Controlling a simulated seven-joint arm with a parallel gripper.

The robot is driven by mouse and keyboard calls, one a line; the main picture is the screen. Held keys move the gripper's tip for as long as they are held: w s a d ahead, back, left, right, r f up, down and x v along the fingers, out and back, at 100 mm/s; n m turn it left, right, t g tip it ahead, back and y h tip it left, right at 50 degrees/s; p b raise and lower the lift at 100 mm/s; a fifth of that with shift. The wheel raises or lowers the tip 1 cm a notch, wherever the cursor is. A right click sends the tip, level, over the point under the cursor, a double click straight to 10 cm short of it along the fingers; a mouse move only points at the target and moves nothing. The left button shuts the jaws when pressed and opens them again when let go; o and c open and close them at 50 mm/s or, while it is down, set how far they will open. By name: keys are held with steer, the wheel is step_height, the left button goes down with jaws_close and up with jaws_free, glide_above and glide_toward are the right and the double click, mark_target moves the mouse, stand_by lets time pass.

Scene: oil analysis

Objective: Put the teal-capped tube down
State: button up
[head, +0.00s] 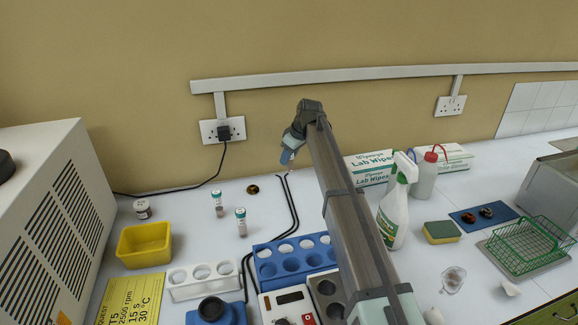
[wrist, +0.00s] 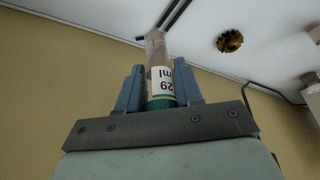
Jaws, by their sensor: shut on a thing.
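My gripper (head: 287,156) is raised above the back of the white bench, near the wall. In the wrist view my gripper (wrist: 160,90) is shut on the teal-capped tube (wrist: 159,75), its blue fingers on either side. The teal cap sits toward the palm, and the clear end of the tube points away from it. A label with upside-down print shows on the tube. In the head view the held tube is too small to make out clearly. Two similar teal-capped tubes, a left one (head: 218,204) and a right one (head: 241,222), stand upright on the bench.
A white rack (head: 207,291), a blue rack (head: 262,249) and a yellow tub (head: 145,245) stand in front. A brass round piece (head: 253,189) and black cables (head: 292,208) lie on the bench. A spray bottle (head: 393,212) stands right of my arm. Bench around the brass piece is mostly clear.

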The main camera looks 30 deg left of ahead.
step_height(320, 180, up, 4)
steer(key=shift+r, duration=0.1)
steer(key=shift+s+a+r, duration=0.15)
steer(key=shift+a+r, duration=0.1)
steer(key=s+a+r+n, duration=0.1)
steer(key=s+a, duration=0.2)
steer(key=s, duration=0.5)
steer(key=s+a+r+n, duration=0.1)
steer(key=s+a, duration=0.1)
steer(key=s, duration=0.5)
steer(key=shift+n+g, duration=0.6)
steer(key=shift+n, duration=0.1)
steer(key=shift+s+d+f, duration=0.45)
steer(key=shift+s+f, duration=0.3)
steer(key=shift+f, duration=1.1)
steer(key=shift+s+d+f, duration=0.45)
steer(key=shift+s+f, duration=0.35)
steer(key=shift+f, duration=1.1)
steer(key=shift+s+d+f, duration=0.45)
steer(key=shift+s+f, duration=0.3)
steer(key=shift+f, duration=1.1)
steer(key=shift+f, duration=0.2)
steer(key=o, duration=1)
